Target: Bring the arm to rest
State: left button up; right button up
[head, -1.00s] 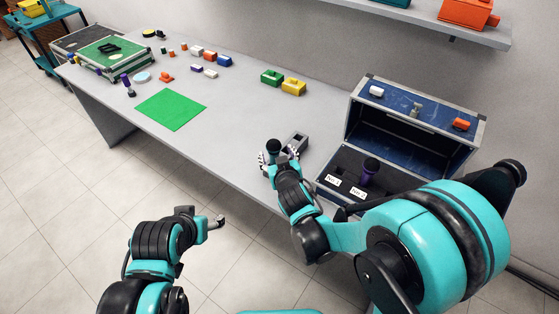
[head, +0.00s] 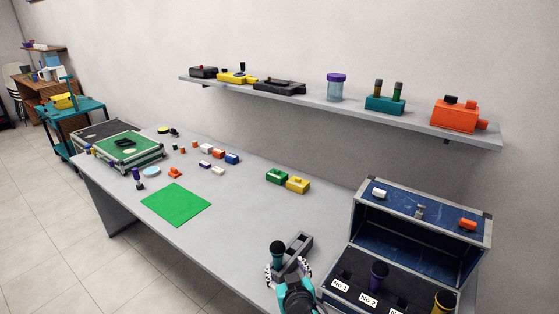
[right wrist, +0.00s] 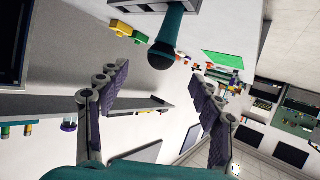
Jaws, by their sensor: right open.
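My right gripper (head: 288,271) is at the front edge of the grey table (head: 240,235), beside the case. Its fingers are spread apart in the right wrist view (right wrist: 155,85), with nothing between them. A teal microphone-like piece with a dark round head (head: 277,253) is upright just beyond the fingers, beside a grey slotted block (head: 298,247). In the right wrist view the teal piece (right wrist: 167,35) shows above the open fingertips, apart from them. I cannot tell whether it sits in the block. My left gripper is outside the view.
Green (head: 276,177) and yellow (head: 297,185) blocks lie behind. A green mat (head: 176,205) lies left. A loaded shelf (head: 340,107) runs above.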

jog(key=s+d+r+m+g+h, duration=0.1)
jog(key=s+d, duration=0.2)
jog(key=d, duration=0.2)
jog(key=s+d+m+g+h, duration=0.1)
jog(key=s+d+g, duration=0.15)
jog(key=d, duration=0.35)
jog(key=s+d+m+g, duration=0.1)
jog(key=s+d, duration=0.3)
jog(key=s, duration=0.8)
jog(key=shift+s+d+f+g, duration=0.2)
jog(key=shift+d+f+g, duration=0.15)
jog(key=shift+g, duration=0.4)
